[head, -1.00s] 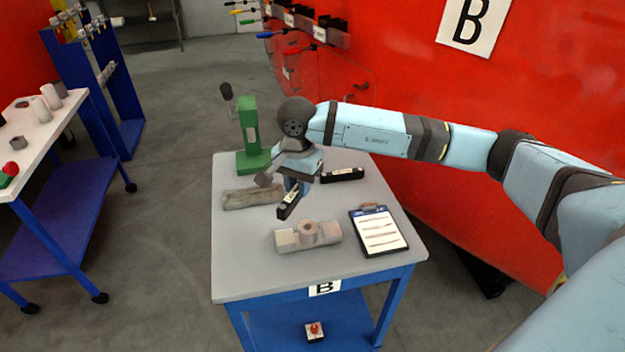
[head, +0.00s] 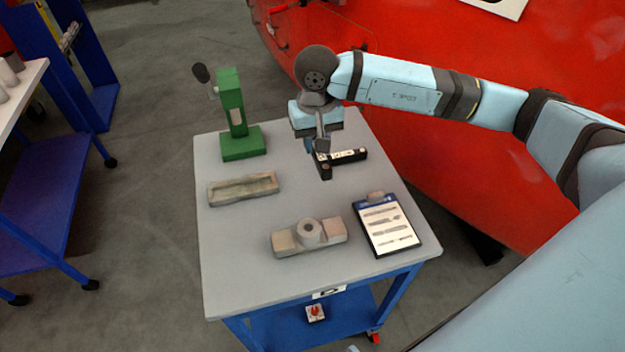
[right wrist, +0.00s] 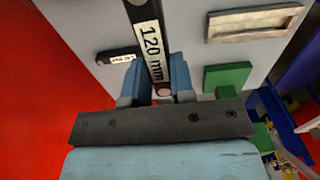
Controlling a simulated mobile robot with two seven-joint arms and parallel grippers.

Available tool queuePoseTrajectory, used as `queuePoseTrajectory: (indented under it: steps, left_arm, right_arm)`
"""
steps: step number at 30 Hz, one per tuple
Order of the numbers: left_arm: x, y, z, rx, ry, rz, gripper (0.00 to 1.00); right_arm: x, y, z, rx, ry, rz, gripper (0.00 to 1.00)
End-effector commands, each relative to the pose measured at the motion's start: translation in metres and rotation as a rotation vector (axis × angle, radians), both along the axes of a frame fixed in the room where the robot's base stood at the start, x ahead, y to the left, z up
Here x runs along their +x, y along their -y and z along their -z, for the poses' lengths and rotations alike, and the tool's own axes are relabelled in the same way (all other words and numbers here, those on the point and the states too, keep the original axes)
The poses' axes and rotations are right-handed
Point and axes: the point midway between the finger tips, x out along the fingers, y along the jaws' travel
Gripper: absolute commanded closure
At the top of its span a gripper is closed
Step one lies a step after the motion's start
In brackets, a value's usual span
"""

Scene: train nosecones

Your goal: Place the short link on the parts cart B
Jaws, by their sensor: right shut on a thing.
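My right gripper (head: 318,146) is shut on a black link (head: 325,170), above the far right part of cart B's grey top (head: 237,245). In the right wrist view the link (right wrist: 140,12) is between the two blue fingers, its white label reading "120 mm". A second black link (head: 352,155) with a white label lies on the top right beside the held one; in the right wrist view it (right wrist: 117,57) lies left of the fingers, its label too small to read. I cannot tell whether the held link touches the top. My left gripper is not in view.
A green press (head: 233,120) stands at the top's far left. A grey tray (head: 243,188), a grey block with a round boss (head: 308,236) and a clipboard (head: 385,228) lie on the top. Bare room is at front left.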

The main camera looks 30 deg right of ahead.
Motion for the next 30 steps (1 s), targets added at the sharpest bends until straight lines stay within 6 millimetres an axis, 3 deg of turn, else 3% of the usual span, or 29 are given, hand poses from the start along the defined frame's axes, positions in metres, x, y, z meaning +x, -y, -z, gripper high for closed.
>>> queuePoseTrajectory:
  steps: [6, 10, 19, 25, 30]
  left_arm:
    - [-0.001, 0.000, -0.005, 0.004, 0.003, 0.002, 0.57]
    - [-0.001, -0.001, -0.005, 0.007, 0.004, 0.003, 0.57]
    - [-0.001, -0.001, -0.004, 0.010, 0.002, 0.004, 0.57]
    - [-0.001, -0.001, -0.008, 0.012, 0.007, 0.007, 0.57]
    - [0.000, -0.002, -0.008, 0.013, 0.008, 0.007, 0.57]
  right_arm:
    - [-0.001, 0.000, 0.058, 0.000, -0.005, 0.002, 1.00]
    - [0.000, 0.000, 0.084, 0.001, -0.002, 0.002, 1.00]
    - [0.000, 0.000, 0.109, 0.000, 0.000, 0.004, 1.00]
    - [0.000, 0.000, 0.138, 0.000, -0.001, 0.003, 1.00]
    - [0.001, 0.000, 0.142, 0.001, 0.001, 0.003, 1.00]
